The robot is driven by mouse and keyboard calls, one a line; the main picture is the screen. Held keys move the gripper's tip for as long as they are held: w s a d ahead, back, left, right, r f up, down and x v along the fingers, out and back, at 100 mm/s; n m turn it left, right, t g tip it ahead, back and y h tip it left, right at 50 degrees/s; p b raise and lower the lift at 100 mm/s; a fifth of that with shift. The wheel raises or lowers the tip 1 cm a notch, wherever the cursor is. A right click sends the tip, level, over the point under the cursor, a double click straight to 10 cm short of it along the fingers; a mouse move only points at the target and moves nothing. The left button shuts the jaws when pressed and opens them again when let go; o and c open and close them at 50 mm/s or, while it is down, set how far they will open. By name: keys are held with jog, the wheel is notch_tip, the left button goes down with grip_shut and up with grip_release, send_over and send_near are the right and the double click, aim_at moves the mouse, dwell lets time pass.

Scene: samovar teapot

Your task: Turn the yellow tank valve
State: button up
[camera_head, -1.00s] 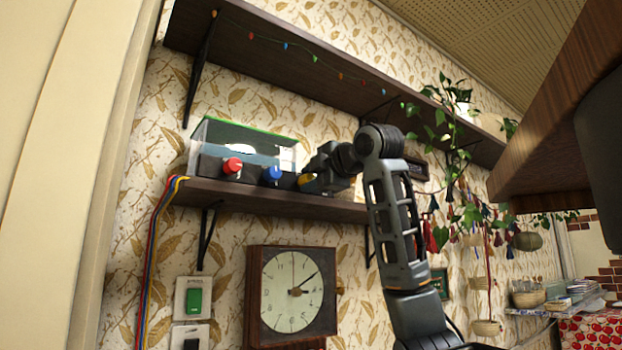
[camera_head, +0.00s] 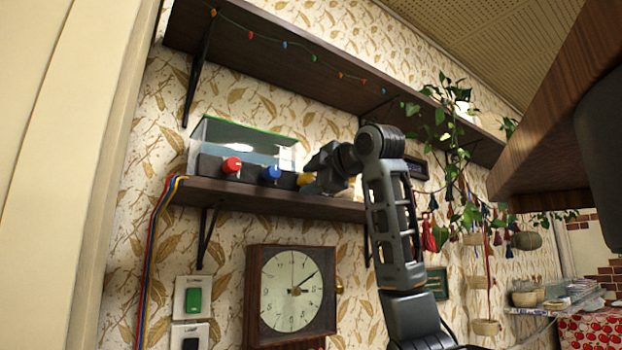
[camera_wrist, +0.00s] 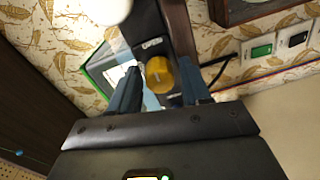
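The yellow valve (camera_head: 305,179) is a round knob on the dark front of a glass tank (camera_head: 245,143) on the lower shelf. A red valve (camera_head: 232,165) and a blue valve (camera_head: 270,174) are in the same row to its left. In the wrist view, the yellow valve (camera_wrist: 159,75) lies between the two fingertips of my gripper (camera_wrist: 159,66), with a gap on each side. The fingers are open and do not appear to hold it. In the head view, my gripper (camera_head: 322,172) is right beside the yellow valve and partly hides the tank's right end.
The tank stands on the lower shelf (camera_head: 220,191), with an upper shelf (camera_head: 290,65) above. A clock (camera_head: 292,294) and a green switch (camera_head: 193,299) are on the wall below. Coloured cables (camera_head: 150,260) hang at the left. A trailing plant (camera_head: 450,120) hangs to the right.

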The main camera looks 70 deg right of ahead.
jog(key=shift+o, duration=0.8)
jog(key=shift+a, duration=0.1)
jog(key=b+v, duration=0.2)
jog(key=v, duration=0.5)
jog(key=shift+s+a, duration=0.15)
jog(key=shift+s, duration=0.25)
